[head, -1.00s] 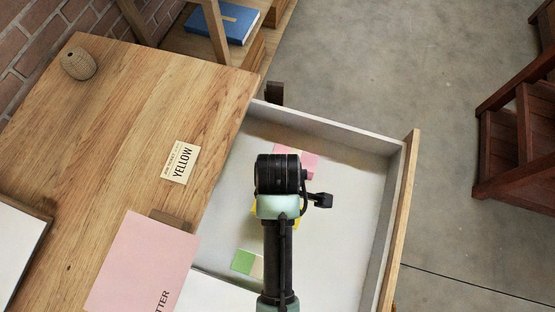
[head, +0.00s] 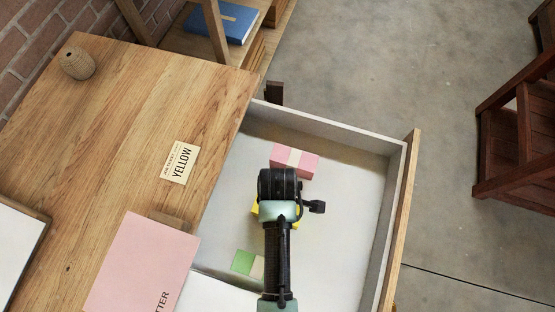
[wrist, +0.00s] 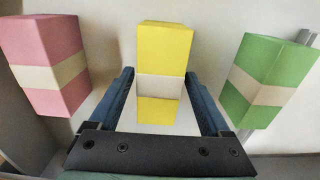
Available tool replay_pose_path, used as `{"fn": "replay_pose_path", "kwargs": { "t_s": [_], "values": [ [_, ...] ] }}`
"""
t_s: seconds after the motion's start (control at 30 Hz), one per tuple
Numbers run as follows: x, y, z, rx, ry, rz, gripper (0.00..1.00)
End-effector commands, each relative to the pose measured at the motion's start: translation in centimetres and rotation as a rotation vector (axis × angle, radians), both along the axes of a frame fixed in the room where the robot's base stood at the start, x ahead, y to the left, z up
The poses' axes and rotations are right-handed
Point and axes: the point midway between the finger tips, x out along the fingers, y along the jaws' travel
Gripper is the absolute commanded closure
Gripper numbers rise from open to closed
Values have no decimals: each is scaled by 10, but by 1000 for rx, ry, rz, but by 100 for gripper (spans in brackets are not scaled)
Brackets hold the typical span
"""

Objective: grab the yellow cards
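The yellow cards (wrist: 164,50) are a banded stack with a pale strip around the middle, standing in the open drawer. In the wrist view they sit between and beyond the two fingers of my gripper (wrist: 162,90), which is open, with a gap on each side. In the head view only a small part of the yellow cards (head: 256,209) shows, as my arm and wrist hide the rest. My fingertips are hidden in the head view.
A pink banded stack (head: 296,160) lies beyond my gripper in the drawer and a green one (head: 245,263) nearer. The drawer's wall (head: 325,126) encloses them. A card reading YELLOW (head: 180,162) and a pink sheet (head: 145,262) lie on the wooden desk (head: 130,130).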

Motion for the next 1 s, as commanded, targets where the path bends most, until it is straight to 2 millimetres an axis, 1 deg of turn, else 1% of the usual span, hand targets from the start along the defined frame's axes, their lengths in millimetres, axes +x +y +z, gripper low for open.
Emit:
{"fn": "replay_pose_path", "kwargs": {
  "t_s": [0.03,0.07,0.1,0.17,0.2,0.37,0.4,0.43,0.77,0.87,1.0],
  "values": [
    [0,0,0,0,0,0,30],
    [0,0,0,0,0,0,35],
    [0,0,0,0,0,0,42],
    [0,0,0,0,0,0,53],
    [0,0,0,0,0,0,60],
    [0,0,0,0,0,0,89],
    [0,0,0,0,0,0,96],
    [0,0,0,0,0,0,100],
    [1,0,3,0,-2,0,100],
    [2,0,14,0,-5,0,100],
    [2,0,41,0,-7,0,100]
  ]
}}
